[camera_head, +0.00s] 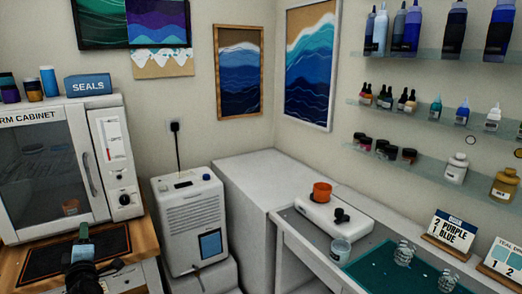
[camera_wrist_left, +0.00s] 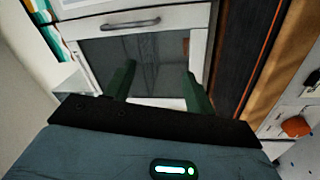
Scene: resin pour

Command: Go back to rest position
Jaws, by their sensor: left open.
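My left gripper (camera_head: 84,238) is at the lower left of the head view, in front of the warm cabinet and over or near the dark mat (camera_head: 40,262) on the wooden bench. In the left wrist view its two green fingers (camera_wrist_left: 157,80) stand apart with nothing between them. Beyond them is the cabinet door (camera_wrist_left: 150,50) with its grey handle; the door looks closed. The warm cabinet (camera_head: 90,150) also shows in the head view, white with a glass door. My right gripper is not in view.
A white machine (camera_head: 190,222) stands right of the bench. A white counter (camera_head: 250,180) has a clear top. At right, a scale (camera_head: 325,222) holds an orange cup (camera_head: 322,192) and a jar (camera_head: 340,248) stands nearby. Clear cups (camera_head: 404,253) stand on a teal mat (camera_head: 375,270).

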